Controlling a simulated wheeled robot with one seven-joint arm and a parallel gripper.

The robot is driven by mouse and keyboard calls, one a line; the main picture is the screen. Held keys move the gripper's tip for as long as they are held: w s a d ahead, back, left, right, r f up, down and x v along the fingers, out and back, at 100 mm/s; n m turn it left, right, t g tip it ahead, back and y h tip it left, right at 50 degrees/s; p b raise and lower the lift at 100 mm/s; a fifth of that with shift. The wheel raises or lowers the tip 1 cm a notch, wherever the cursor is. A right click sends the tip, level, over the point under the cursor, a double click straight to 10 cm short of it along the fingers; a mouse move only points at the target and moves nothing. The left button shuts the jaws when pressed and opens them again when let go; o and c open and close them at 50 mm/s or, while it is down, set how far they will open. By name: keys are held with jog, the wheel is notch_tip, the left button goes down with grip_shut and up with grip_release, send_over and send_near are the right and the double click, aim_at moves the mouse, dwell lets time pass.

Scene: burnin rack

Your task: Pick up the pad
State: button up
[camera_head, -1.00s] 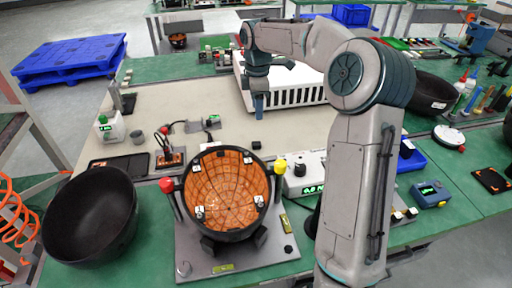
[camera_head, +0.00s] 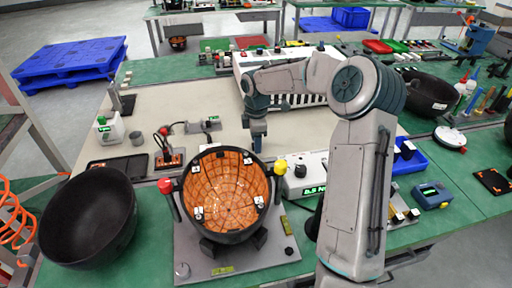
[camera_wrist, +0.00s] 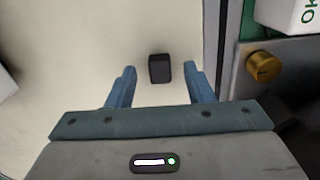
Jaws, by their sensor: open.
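The pad (camera_wrist: 159,68) is a small dark block on the beige mat in the wrist view. It lies between the lines of my two blue fingertips, near their tips. My gripper (camera_wrist: 160,75) is open, with clear mat showing on both sides of the pad. In the head view my gripper (camera_head: 258,144) points down at the mat, just behind the orange-lined bowl. The pad is hidden behind it there. I cannot tell the exact height of the fingertips above the mat.
The orange-lined black bowl (camera_head: 228,192) sits in a fixture in front of my gripper. A white box with an OK label (camera_wrist: 290,14) and a brass knob (camera_wrist: 263,66) stand close on the right in the wrist view.

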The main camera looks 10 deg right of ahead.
jog(key=shift+f, duration=0.3)
grip_shut()
